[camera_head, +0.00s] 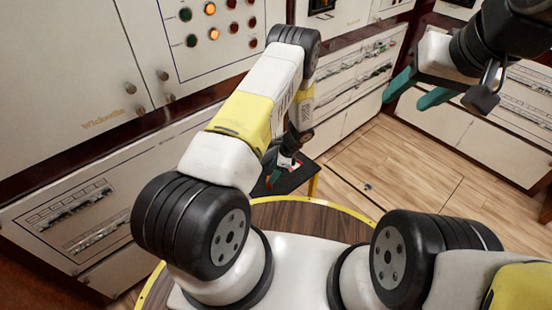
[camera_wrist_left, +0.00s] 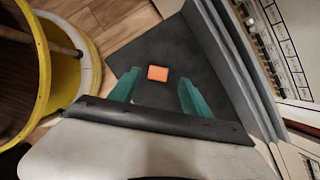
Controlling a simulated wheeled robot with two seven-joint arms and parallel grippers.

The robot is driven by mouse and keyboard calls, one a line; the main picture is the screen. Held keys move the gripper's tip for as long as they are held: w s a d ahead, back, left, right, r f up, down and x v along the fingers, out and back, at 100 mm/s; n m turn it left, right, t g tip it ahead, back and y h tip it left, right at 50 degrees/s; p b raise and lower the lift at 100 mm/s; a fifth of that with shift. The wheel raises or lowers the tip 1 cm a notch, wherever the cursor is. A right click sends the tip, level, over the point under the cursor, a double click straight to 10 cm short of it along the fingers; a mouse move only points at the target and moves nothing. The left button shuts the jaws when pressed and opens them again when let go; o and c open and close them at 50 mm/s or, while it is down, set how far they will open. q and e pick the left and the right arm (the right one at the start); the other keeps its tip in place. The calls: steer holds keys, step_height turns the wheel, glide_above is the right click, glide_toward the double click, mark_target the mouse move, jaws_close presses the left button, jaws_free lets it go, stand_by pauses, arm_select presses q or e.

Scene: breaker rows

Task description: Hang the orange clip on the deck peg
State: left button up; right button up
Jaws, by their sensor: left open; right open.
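The orange clip (camera_wrist_left: 157,73) lies on a dark, flat surface (camera_wrist_left: 160,47) in the left wrist view, ahead of and between the fingers of my left gripper (camera_wrist_left: 158,80). That gripper is open with its teal fingers apart and does not hold the clip. In the head view my left gripper (camera_head: 277,174) is low over a small black-topped stand (camera_head: 298,178), partly hidden by my arm. My right gripper (camera_head: 403,102) is open and empty at the upper right. I cannot clearly make out the deck peg.
Breaker cabinets (camera_head: 75,225) line the left and back walls. A wood-plank floor (camera_head: 400,165) with a panel outline and a small dark spot (camera_head: 368,186) is clear on the right. In the left wrist view a cabinet side (camera_wrist_left: 238,70) stands close on the right.

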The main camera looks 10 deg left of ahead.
arm_select(q)
steer(key=x, duration=0.6)
steer(key=shift+s+d+f, duration=0.1)
steer(key=shift+d+f, duration=0.15)
steer(key=shift+f, duration=0.05)
steer(key=shift+c, duration=0.3)
jaws_close()
